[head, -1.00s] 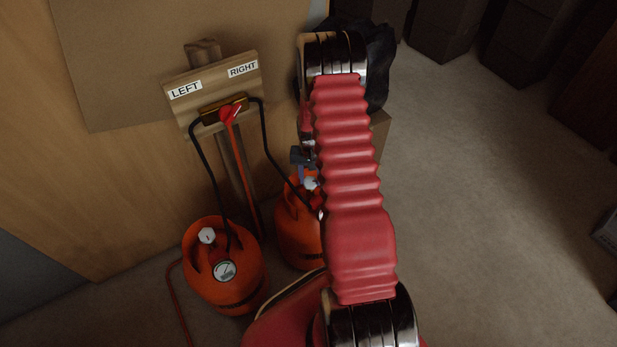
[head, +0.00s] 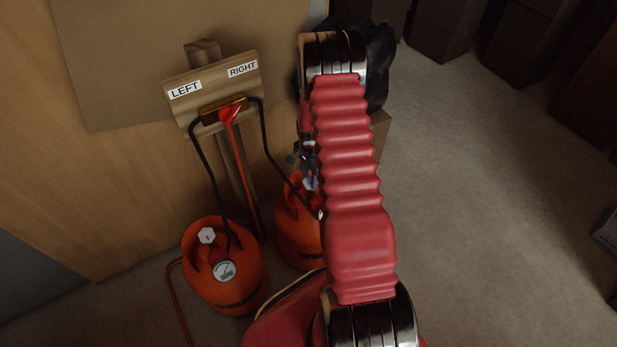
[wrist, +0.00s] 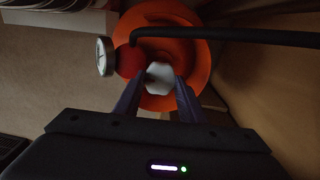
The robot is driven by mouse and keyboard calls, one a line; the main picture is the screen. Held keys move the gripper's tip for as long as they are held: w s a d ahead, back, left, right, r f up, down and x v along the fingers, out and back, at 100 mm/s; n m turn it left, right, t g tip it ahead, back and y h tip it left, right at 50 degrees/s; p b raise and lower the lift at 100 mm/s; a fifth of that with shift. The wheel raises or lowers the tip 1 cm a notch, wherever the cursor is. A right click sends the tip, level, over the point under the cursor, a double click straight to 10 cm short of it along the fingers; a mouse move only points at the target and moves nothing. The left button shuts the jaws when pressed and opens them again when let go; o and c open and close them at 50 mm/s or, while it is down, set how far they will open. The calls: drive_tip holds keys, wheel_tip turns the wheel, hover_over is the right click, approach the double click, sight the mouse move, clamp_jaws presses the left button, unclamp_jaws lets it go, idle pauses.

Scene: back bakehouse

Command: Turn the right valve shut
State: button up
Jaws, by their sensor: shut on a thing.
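The right valve's white, many-sided knob (wrist: 159,77) sits on top of the right orange gas bottle (head: 294,232). In the wrist view my gripper (wrist: 158,84) has its two purple fingers on either side of this knob, shut on it. In the head view my gripper (head: 308,180) is at the right bottle's top, partly hidden behind my arm. The left bottle (head: 238,285) has its own white knob (head: 207,235) and a round gauge (head: 225,270). A RIGHT label (head: 243,69) and a LEFT label (head: 185,89) are on the wooden board.
Black hoses run from the brass changeover block (head: 224,109) with its red lever (head: 229,114) to both bottles; one black hose (wrist: 230,36) crosses above the knob. A gauge (wrist: 104,57) sits beside the knob. Floor to the right (head: 470,200) is clear.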

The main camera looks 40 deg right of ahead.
sight(310, 181)
drive_tip(key=shift+a+m, duration=0.2)
drive_tip(key=shift+m, duration=0.2)
drive_tip(key=o, duration=1)
drive_tip(key=shift+d, duration=0.1)
drive_tip(key=shift+o, duration=0.2)
drive_tip(key=shift+r, duration=0.15)
wheel_tip(310, 181, up, 14)
drive_tip(key=shift+f, duration=0.2)
idle(0.4)
